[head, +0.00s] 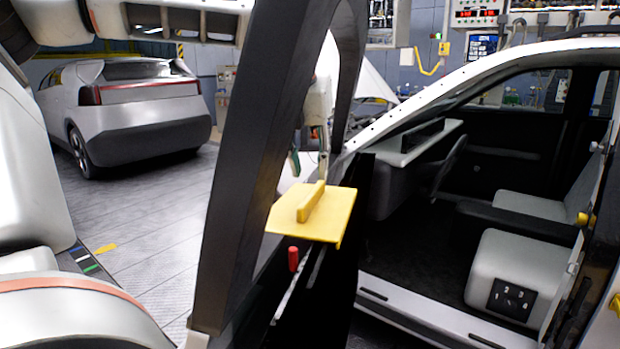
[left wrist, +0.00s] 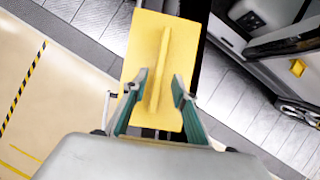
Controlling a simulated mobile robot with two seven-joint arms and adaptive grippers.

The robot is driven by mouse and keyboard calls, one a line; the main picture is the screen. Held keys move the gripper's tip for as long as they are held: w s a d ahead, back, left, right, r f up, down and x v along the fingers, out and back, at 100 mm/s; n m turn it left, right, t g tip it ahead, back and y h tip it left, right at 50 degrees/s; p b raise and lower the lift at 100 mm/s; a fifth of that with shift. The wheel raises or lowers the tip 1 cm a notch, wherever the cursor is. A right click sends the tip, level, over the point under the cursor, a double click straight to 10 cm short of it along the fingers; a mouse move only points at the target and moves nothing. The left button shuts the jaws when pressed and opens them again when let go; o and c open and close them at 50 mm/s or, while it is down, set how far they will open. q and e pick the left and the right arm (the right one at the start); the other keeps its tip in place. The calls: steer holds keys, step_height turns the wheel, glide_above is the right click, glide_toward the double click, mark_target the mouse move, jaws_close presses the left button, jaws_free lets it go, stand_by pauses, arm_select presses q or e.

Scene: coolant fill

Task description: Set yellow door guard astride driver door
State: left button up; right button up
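The yellow door guard (head: 330,217) is a flat plate with a raised ridge. It lies over the top edge of the dark driver door (head: 335,300), inside the window frame; its underside is hidden. It also shows in the left wrist view (left wrist: 150,42). My left gripper (head: 309,172) is just above and beyond the guard, partly hidden by the frame. In the left wrist view its green-edged fingers (left wrist: 160,80) are open on both sides of the ridge, with visible gaps. My right gripper is not in view.
The thick black window frame (head: 265,130) rises close to my left arm. A red knob (head: 293,258) stands on the door below the guard. The open car interior (head: 420,225) is to the right. A silver car (head: 135,115) stands at the back left, with clear floor before it.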

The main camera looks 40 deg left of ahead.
arm_select(q)
steer(key=v, duration=0.7)
steer(key=shift+r, duration=0.35)
steer(key=shift+s+d, duration=0.1)
steer(key=shift+s, duration=0.1)
